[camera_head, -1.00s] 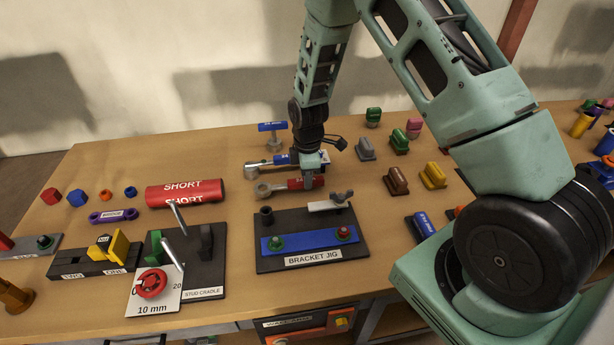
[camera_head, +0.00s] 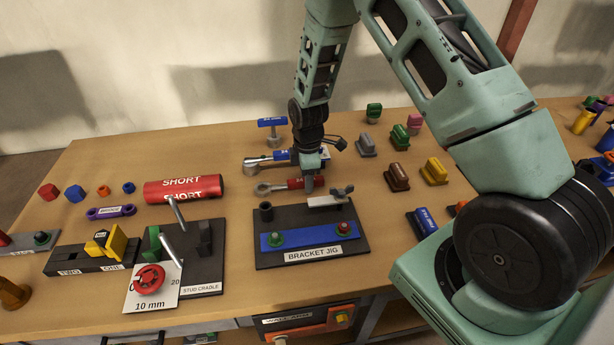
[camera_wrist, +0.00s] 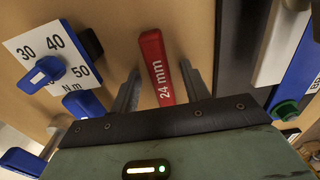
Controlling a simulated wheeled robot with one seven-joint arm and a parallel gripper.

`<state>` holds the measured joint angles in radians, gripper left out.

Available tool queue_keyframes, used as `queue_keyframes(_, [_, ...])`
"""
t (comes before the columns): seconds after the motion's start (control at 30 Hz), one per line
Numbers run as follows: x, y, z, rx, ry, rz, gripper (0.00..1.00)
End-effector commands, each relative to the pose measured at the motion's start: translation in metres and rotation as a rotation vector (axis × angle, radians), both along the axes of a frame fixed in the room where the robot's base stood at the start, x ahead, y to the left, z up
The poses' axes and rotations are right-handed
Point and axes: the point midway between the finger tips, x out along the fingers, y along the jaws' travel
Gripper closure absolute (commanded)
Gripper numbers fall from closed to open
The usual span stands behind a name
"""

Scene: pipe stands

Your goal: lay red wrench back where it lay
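The red wrench (camera_head: 294,183) lies behind the bracket jig, its grey ring end (camera_head: 262,189) to the left. In the wrist view its red handle (camera_wrist: 153,62), marked 24 mm, runs between the two fingers. My gripper (camera_head: 309,184) is down at the handle. In the wrist view my gripper (camera_wrist: 160,72) is open, with a finger on each side of the handle and a gap on both sides. The fingers partly hide the handle in the head view. I cannot tell how close the fingertips are to the tabletop.
A blue wrench (camera_head: 279,156) lies just behind the red one. A blue T-handle tool (camera_head: 271,123) stands behind. A torque card (camera_wrist: 27,40) shows in the wrist view.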

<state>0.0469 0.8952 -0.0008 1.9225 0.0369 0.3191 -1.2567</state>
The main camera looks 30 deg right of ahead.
Motion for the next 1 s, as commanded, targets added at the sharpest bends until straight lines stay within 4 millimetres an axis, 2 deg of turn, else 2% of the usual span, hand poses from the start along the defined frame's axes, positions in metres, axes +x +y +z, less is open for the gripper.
queue_keyframes(0.33, [0.000,0.000,0.003,0.000,0.001,0.000,0.53])
queue_keyframes(0.8, [0.000,-0.001,0.046,0.000,0.000,0.000,0.53])
queue_keyframes(1.0, [-0.001,-0.001,0.051,0.000,0.001,-0.001,0.53])
